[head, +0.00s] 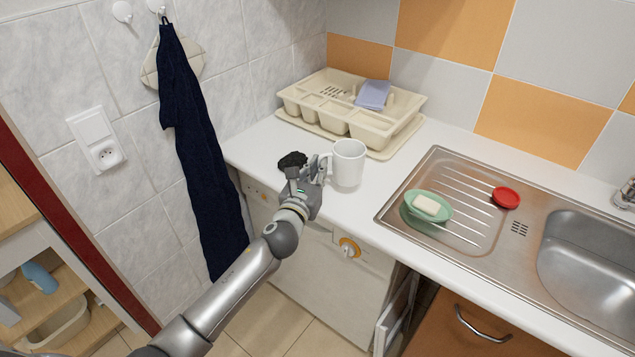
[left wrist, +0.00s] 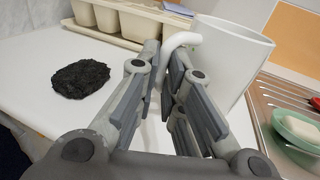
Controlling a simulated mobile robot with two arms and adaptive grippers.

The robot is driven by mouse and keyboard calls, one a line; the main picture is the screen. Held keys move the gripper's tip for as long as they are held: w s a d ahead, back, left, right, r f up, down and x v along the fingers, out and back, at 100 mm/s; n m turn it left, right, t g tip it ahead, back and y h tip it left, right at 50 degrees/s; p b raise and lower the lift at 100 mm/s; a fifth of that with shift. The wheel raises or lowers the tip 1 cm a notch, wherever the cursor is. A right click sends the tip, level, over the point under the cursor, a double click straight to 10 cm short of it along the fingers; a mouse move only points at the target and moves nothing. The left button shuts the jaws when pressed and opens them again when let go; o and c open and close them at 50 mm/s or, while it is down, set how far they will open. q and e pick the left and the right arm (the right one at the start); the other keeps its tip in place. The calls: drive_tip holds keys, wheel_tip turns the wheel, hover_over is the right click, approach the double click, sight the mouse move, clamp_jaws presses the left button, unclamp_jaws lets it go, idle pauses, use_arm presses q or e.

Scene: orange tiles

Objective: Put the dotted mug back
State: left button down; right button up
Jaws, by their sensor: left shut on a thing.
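A white mug (head: 348,163) is at the front part of the white counter, left of the sink; no dots show on the side I see. Its handle points left, toward my left gripper (head: 317,172). In the left wrist view the mug (left wrist: 231,58) is at the upper right, and its handle reaches between the fingers of my left gripper (left wrist: 168,68). The gripper is shut on the handle. I cannot tell whether the mug's base touches the counter. My right gripper is not in view.
A cream dish rack (head: 345,128) with a blue-grey sponge (head: 373,95) stands behind the mug. A dark scouring pad (head: 292,161) lies left of it. A green soap dish (head: 428,214) and red item (head: 506,197) are on the steel drainboard (head: 450,165). A navy towel (head: 195,150) hangs left.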

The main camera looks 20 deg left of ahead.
use_arm(q)
drive_tip(key=shift+w+a+f, duration=0.15)
drive_tip(key=shift+w+f, duration=0.25)
drive_tip(key=shift+f, duration=0.1)
drive_tip(key=shift+f+b, duration=0.45)
drive_tip(key=shift+f, duration=1.05)
drive_tip(key=shift+f, duration=0.1)
drive_tip(key=c, duration=2)
unclamp_jaws()
drive_tip(key=shift+f, duration=0.1)
drive_tip(key=o, duration=0.4)
drive_tip(key=shift+o, duration=0.2)
